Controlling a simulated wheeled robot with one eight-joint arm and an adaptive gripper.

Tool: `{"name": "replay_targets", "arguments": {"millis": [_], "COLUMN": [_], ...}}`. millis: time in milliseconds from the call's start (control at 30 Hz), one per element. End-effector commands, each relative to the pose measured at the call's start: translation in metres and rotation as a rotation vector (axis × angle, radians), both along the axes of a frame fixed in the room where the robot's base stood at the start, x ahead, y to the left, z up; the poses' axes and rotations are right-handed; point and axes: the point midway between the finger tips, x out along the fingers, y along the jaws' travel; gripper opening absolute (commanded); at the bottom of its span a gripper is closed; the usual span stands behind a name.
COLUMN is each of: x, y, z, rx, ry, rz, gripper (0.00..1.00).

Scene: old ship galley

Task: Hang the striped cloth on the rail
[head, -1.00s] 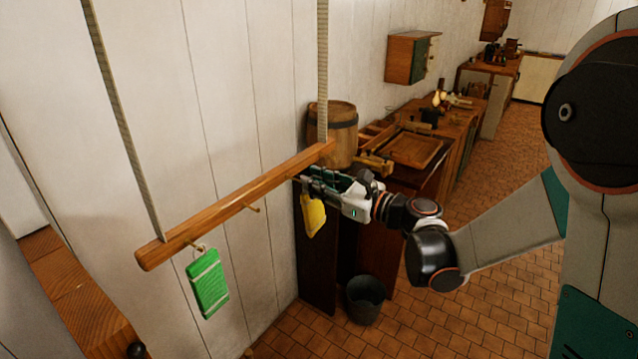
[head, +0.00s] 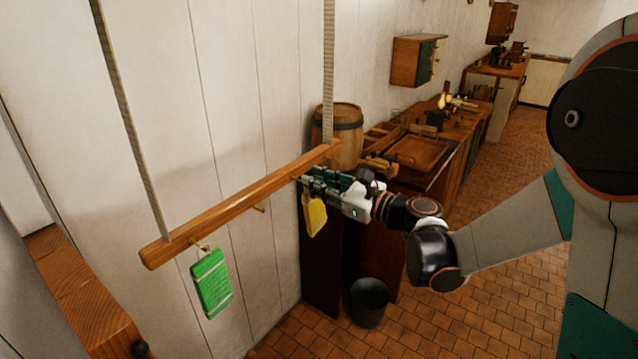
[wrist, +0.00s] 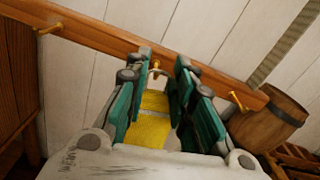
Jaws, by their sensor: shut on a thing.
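The wooden rail (head: 225,210) hangs on ropes in front of the white plank wall, with several small pegs along it. My gripper (head: 308,180) is near the rail's right part, shut on a yellow cloth (head: 316,217) with a paler stripe, which hangs below the fingers. In the wrist view the yellow cloth (wrist: 153,128) shows between the green-padded fingers, and a peg (wrist: 155,68) of the rail appears just beyond and between the fingertips. I cannot tell whether the cloth's loop touches that peg. A green cloth (head: 211,284) with pale stripes hangs from a peg near the rail's left end.
A barrel (head: 340,134) stands behind the rail's right end, beside a wooden counter (head: 415,150) with tools. A dark bucket (head: 369,303) is on the tiled floor below my arm. A wooden beam (head: 78,290) is at the lower left.

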Motion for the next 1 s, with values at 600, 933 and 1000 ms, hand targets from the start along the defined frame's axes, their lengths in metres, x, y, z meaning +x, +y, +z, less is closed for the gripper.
{"name": "replay_targets", "arguments": {"millis": [600, 933, 1000], "x": [0.002, 0.008, 0.009], "y": [0.004, 0.01, 0.012], "z": [0.0, -0.001, -0.001], "rx": [0.0, 0.0, 0.0], "ry": [0.0, 0.0, 0.0], "rz": [0.001, 0.0, 0.0], "gripper": [0.0, 0.0, 0.0]}}
